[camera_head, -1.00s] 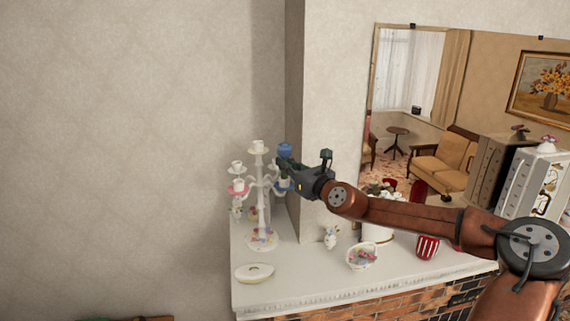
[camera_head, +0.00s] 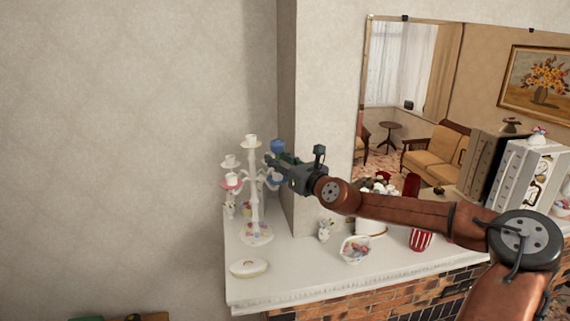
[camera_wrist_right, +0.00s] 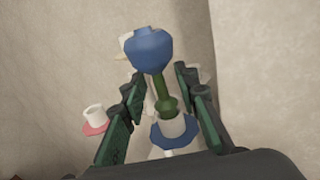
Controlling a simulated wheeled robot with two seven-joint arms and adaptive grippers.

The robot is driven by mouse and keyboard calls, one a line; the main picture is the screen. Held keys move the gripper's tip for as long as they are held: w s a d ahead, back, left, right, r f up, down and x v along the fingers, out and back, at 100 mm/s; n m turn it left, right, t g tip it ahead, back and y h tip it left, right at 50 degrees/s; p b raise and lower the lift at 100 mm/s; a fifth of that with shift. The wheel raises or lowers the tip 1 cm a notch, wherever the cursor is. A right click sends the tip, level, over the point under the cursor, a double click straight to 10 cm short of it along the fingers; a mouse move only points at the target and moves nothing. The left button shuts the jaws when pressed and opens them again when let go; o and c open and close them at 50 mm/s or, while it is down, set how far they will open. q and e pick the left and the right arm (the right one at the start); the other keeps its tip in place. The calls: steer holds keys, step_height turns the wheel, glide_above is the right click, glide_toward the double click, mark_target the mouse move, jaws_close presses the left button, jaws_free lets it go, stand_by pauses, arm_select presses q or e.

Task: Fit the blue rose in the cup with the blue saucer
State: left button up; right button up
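The blue rose (camera_head: 277,146) stands upright at the right side of the white branched stand (camera_head: 254,200). In the right wrist view the rose's blue head (camera_wrist_right: 153,50) is on a green stem (camera_wrist_right: 165,98), whose lower end meets the mouth of the pale cup (camera_wrist_right: 181,127). The blue saucer (camera_wrist_right: 159,138) is under that cup; it shows partly in the head view (camera_head: 276,180). My right gripper (camera_head: 272,161) is around the rose. Its fingers (camera_wrist_right: 163,95) are spread, one on each side of the stem with gaps. My left gripper is not in view.
A pink saucer (camera_wrist_right: 95,128) with a white cup is on the stand's left side. The mantel (camera_head: 300,277) also holds a white oval dish (camera_head: 249,268), a small basket (camera_head: 355,249) and a red striped cup (camera_head: 420,240). The wall corner is close behind the stand.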

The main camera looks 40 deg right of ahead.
steer(key=shift+s+a+r, duration=0.1)
steer(key=shift+s, duration=0.5)
steer(key=shift+s+a+r, duration=0.1)
steer(key=shift+s, duration=0.45)
steer(key=s, duration=0.9)
steer(key=shift+s+a+f, duration=0.2)
steer(key=shift+s+a, duration=0.1)
steer(key=shift+a, duration=0.15)
